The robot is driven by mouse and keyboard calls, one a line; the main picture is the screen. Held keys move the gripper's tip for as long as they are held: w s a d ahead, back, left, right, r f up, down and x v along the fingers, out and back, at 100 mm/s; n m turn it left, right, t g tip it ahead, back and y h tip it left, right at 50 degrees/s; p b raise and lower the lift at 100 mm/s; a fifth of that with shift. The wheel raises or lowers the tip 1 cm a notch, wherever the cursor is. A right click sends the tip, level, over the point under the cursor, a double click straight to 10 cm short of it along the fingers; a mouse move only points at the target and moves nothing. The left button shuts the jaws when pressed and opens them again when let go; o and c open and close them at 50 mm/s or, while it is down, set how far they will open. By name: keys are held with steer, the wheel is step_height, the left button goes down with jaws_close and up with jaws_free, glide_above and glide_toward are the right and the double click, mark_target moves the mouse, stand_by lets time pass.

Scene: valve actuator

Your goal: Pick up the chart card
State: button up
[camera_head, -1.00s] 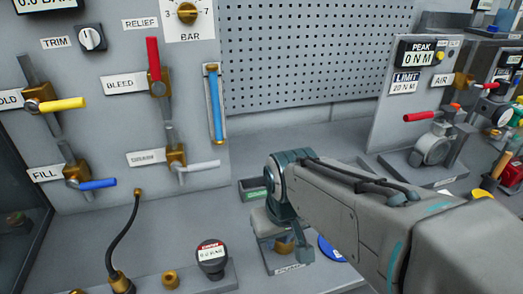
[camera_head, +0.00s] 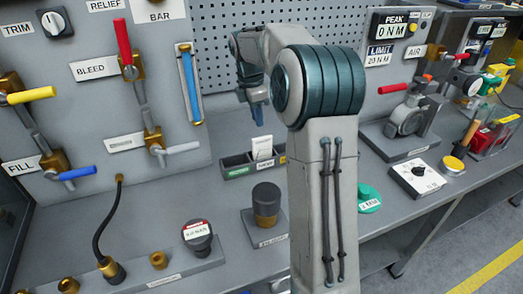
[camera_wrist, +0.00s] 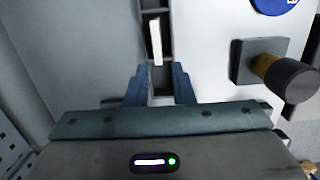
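The chart card, a white card with print (camera_head: 262,148), stands upright in a dark tray (camera_head: 236,162) at the back of the bench. In the wrist view the card shows edge-on as a thin white strip (camera_wrist: 155,45) in the dark tray. My gripper (camera_head: 257,115) hangs above the tray, apart from the card. In the wrist view its two blue fingers (camera_wrist: 158,82) are spread, with nothing between them, and the card lies ahead of the gap.
A dark-capped brass part (camera_head: 266,203) stands on a block in front of the tray. Panel valves with coloured handles are behind at left. A white plate with a black knob (camera_head: 417,178) is at right.

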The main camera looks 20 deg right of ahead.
mark_target(263, 148)
steer(key=f, duration=0.5)
steer(key=d+f, duration=0.1)
steer(key=f, duration=0.2)
steer(key=shift+w+f, duration=0.15)
steer(key=shift+f, duration=0.1)
steer(key=shift+w+d+f+p, duration=0.1)
steer(key=shift+d+f+p, duration=0.1)
steer(key=shift+f, duration=0.65)
steer(key=shift+s+d+f+p, duration=0.1)
steer(key=shift+d+f+p, duration=0.05)
steer(key=shift+f, duration=0.75)
steer(key=shift+w+d+f+p, duration=0.1)
steer(key=shift+d+f+p, duration=0.1)
steer(key=shift+f, duration=0.65)
jaws_close()
